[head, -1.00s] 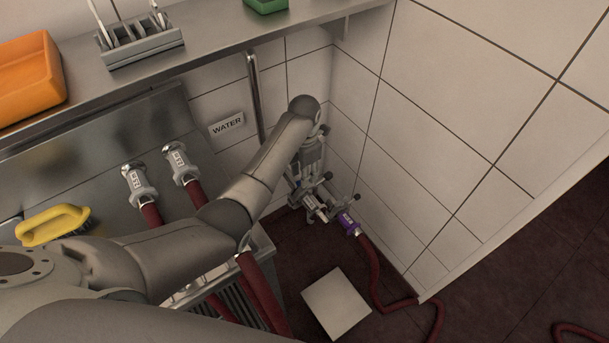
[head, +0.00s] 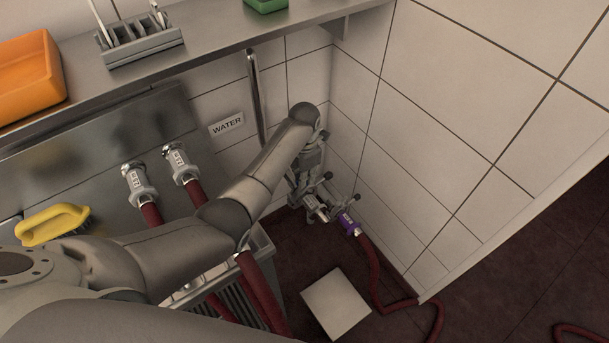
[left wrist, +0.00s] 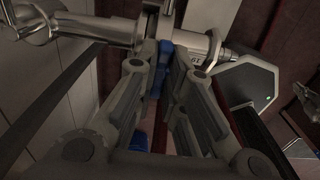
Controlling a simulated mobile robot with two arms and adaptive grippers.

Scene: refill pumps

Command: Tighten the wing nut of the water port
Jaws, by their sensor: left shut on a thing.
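My left gripper (head: 312,192) reaches down into the corner below the WATER sign (head: 227,124), at the metal port fittings. In the left wrist view, my left gripper (left wrist: 166,48) is shut on a small blue part, seemingly the wing nut (left wrist: 162,60), right against a shiny metal pipe fitting (left wrist: 105,32). The fingers hide much of it, so how tight it sits cannot be told. A purple hose coupling (head: 348,223) with a red hose (head: 374,268) is beside the gripper, lower right. My right gripper is not in view.
A tiled wall (head: 440,150) stands close to the right of the gripper. A steel shelf (head: 215,42) runs above. Two capped red hoses (head: 150,214) hang at the left, near a yellow brush (head: 52,224). A pale square block (head: 336,303) is on the dark floor.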

